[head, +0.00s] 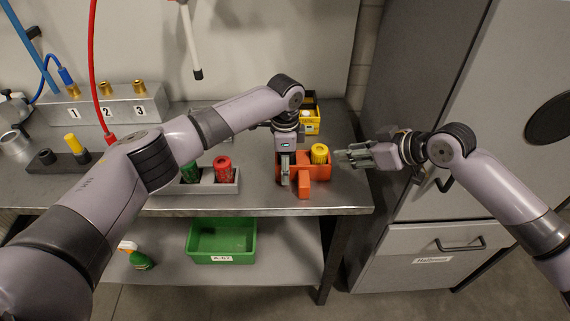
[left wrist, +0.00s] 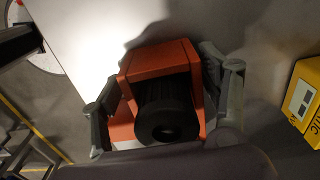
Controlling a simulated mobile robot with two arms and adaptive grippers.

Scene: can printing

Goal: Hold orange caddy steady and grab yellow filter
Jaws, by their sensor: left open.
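The orange caddy (head: 305,189) stands near the right front edge of the grey workbench. The yellow filter (head: 319,153) sits upright in its right part. My left gripper (head: 284,178) is over the caddy's left part, open, with one finger on each side of it in the left wrist view (left wrist: 164,75). There the orange caddy (left wrist: 155,60) shows between the fingers with a black cylinder (left wrist: 165,108) in it; I cannot tell whether the fingers touch the caddy. My right gripper (head: 343,158) is just right of the caddy, pointing left at it, open and empty, apart from the yellow filter.
A yellow box (head: 311,115) stands behind the caddy and shows in the left wrist view (left wrist: 303,100). A grey holder (head: 220,188) with a red filter (head: 222,169) and a green one (head: 190,172) stands left. A grey cabinet (head: 430,240) is close on the right.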

